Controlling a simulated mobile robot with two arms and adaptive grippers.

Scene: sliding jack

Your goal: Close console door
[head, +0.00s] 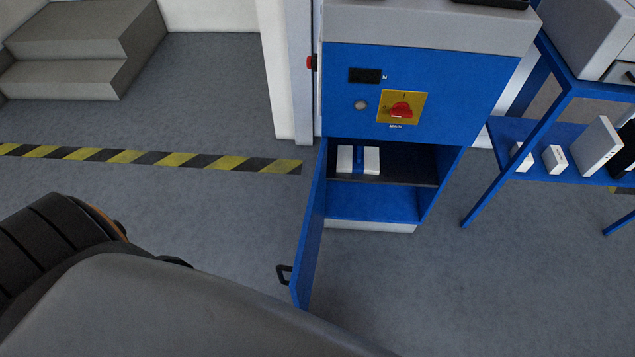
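The blue console (460,85) stands right of the middle in the head view. Its blue door (310,240) is swung wide open, hinged on the left side of the lower compartment and pointing toward me. A black handle (284,273) sticks out to the left from the door near its free edge. The open compartment (385,203) has a dark shelf with a white and blue item (358,160) on it. Parts of my own arm fill the lower left and hide the floor there, close to the door's lower end. Neither gripper's fingers show.
A blue table (555,130) with white boxes on its lower shelf stands to the right. Grey steps (85,45) are at the back left. A yellow and black floor stripe (150,157) runs left of the console. The floor in front of the compartment is clear.

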